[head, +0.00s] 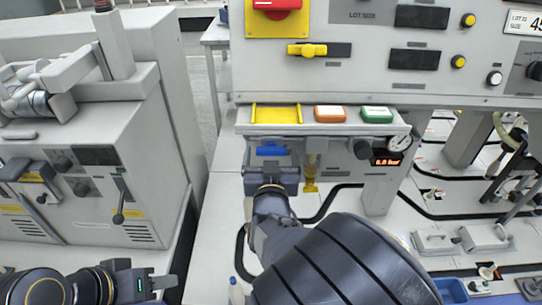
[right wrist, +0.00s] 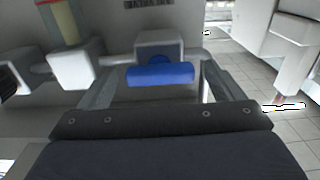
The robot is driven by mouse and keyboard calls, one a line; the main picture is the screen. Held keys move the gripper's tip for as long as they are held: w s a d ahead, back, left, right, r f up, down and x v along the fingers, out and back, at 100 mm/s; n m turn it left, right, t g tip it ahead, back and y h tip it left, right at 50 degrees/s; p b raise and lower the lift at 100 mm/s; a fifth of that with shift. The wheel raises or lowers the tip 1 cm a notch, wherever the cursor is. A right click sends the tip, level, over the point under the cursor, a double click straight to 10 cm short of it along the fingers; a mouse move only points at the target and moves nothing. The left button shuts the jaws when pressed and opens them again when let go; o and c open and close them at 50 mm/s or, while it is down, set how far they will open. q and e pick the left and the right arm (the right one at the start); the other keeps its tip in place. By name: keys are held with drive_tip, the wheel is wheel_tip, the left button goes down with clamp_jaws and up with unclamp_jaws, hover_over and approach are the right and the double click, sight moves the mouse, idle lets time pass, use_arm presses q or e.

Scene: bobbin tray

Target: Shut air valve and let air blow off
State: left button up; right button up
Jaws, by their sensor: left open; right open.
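The air valve has a blue handle (head: 271,150) below the shelf of the grey machine; it lies crosswise. In the right wrist view the blue handle (right wrist: 160,74) sits on a pale valve body, between my fingers and ahead of them. My right gripper (head: 271,172) is open and just in front of the handle; whether it touches is not clear. A round gauge (head: 400,142) and a small red-digit display (head: 387,160) are right of the valve; the digits are too small to read surely. My left gripper (head: 160,283) is open and empty at the lower left.
A yellowish bowl (head: 311,172) hangs right of the valve. A grey cabinet (head: 95,130) stands left.

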drive_tip(key=c, duration=1)
drive_tip(key=n+p, duration=0.3)
drive_tip(key=shift+r, duration=0.15)
drive_tip(key=n+p, duration=0.3)
drive_tip(key=n, duration=0.2)
drive_tip(key=shift+n, duration=0.4)
drive_tip(key=n+p, duration=0.2)
drive_tip(key=n, duration=0.2)
drive_tip(key=shift+p, duration=0.35)
drive_tip(key=shift+n+p, duration=0.65)
drive_tip(key=shift+n, duration=1.85)
drive_tip(key=shift+f, duration=0.2)
